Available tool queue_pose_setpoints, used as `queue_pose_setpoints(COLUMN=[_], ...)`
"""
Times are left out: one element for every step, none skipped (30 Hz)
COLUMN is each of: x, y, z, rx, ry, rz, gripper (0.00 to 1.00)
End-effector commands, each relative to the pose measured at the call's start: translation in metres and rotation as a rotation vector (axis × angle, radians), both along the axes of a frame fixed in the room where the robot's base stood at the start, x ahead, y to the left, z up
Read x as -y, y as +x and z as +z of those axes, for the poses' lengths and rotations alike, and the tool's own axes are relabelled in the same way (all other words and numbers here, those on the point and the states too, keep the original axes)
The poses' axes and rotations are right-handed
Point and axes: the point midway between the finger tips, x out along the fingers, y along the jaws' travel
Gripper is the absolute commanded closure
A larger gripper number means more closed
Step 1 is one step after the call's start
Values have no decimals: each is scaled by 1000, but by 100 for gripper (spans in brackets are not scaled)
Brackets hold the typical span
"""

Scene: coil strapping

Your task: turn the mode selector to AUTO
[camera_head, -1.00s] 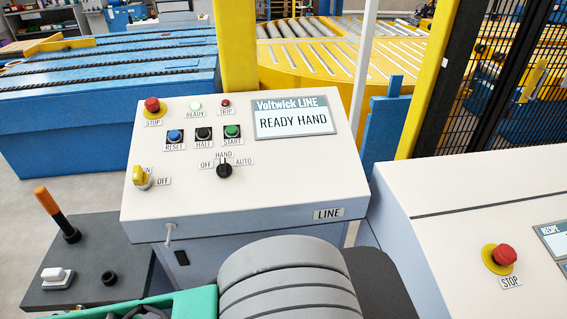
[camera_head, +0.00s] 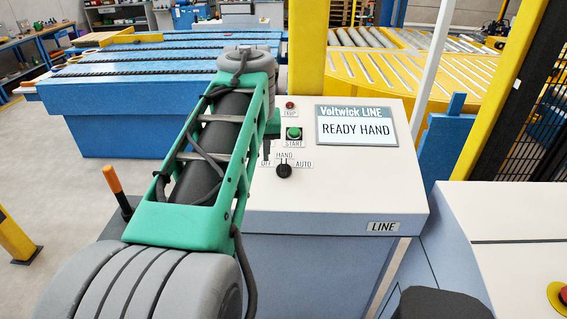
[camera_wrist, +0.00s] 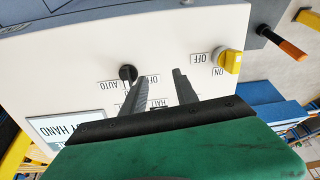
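The mode selector (camera_head: 284,171) is a black knob on the sloping white LINE panel (camera_head: 345,178), below the green START button. Its pointer is up at HAND, between OFF and AUTO. The display (camera_head: 355,126) reads READY HAND. In the wrist view, the picture is turned over and the selector (camera_wrist: 128,72) is beside the left finger's tip. My gripper (camera_wrist: 160,77) is open and empty over the panel, its fingers apart and the knob outside the gap. In the head view my green arm hides most of the gripper.
A yellow rotary switch (camera_wrist: 230,61) stands near the right finger in the wrist view. The START button (camera_head: 293,134) and red TRIP lamp (camera_head: 290,105) are close above the selector. An orange-handled lever (camera_head: 115,185) rises at the left. Another console (camera_head: 510,235) stands at the right.

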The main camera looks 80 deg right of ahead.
Motion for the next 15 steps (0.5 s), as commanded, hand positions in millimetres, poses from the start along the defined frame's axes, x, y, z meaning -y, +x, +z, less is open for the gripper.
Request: queue_pose_setpoints(x=[11, 16, 20, 21, 23, 24, 26, 27, 29, 31, 33, 36, 38, 41, 43], y=[-27, -39, -50, -57, -60, -63, -63, -62, -61, -60, -60, -59, -59, -58, -58], z=[6, 8, 11, 12, 12, 10, 7, 4, -2, -8, -13, -20, -26, -31, -38], rx=[-2, -2, -3, -4, -4, -4, -4, -4, -4, -5, -5, -4, -4, -5, -5], ry=[-4, -8, -9, -9, -8, -9, -9, -8, -7, -7, -6, -7, -7, -7, -7], rz=[-59, -83, -107, -120, -128, -132, -134, -133, -132, -131, -131, -133, -132, -131, -131], gripper=[65, 65, 65, 65, 65, 65, 65, 65, 65, 65, 65, 65, 65, 65, 65])
